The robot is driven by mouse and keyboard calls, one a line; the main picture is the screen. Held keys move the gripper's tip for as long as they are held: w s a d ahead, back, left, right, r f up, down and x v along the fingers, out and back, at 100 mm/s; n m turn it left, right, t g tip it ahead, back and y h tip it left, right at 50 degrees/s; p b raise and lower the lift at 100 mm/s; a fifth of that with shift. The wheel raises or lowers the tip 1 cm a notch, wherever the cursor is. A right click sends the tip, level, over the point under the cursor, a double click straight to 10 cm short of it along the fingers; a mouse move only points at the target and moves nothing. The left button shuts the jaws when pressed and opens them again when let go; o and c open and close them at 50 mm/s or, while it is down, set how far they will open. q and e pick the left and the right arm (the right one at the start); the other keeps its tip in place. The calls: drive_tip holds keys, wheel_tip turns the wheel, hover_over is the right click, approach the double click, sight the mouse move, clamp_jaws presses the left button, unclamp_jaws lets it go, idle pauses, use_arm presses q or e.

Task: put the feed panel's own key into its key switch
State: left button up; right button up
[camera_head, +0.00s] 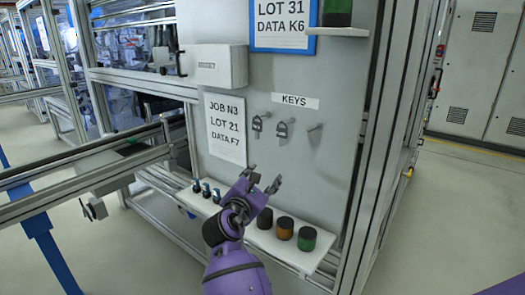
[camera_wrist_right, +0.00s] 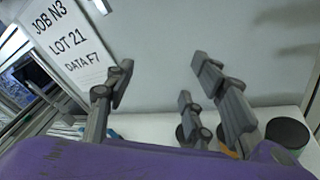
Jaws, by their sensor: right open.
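My right gripper (camera_head: 264,180) is open and empty, below the keys and in front of the board. In the right wrist view its spread fingers (camera_wrist_right: 160,78) have only bare board between them, and no key shows there. I cannot make out a feed panel or key switch for sure. My left gripper is out of view.
A shelf (camera_head: 262,246) below bears several dark, orange and green jars and small blue-black items (camera_head: 206,189). A grey box (camera_head: 220,66) with an unreadable label sits upper left. A paper sign (camera_head: 226,129) hangs left of the keys. Metal rails (camera_head: 90,165) run at left.

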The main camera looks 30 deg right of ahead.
sight(281, 132)
wheel_tip(281, 132, up, 12)
drive_tip(key=s+n+g+h+b, duration=0.1)
drive_tip(key=n+g+h, duration=0.2)
drive_tip(key=g+h, duration=0.1)
drive_tip(key=x, duration=0.7)
drive_tip(key=shift+s+d+r, duration=0.2)
drive_tip(key=shift+s+d, duration=0.05)
drive_tip(key=shift+d, duration=0.15)
drive_tip(key=shift+w+d, duration=0.25)
drive_tip(key=shift+d, duration=0.2)
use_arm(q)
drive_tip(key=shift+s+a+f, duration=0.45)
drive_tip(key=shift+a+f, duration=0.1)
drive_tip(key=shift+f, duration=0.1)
use_arm(e)
drive_tip(key=c, duration=1)
drive_tip(key=o, duration=0.3)
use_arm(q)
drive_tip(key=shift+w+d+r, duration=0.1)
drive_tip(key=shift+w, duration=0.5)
use_arm(e)
drive_tip(key=c, duration=0.5)
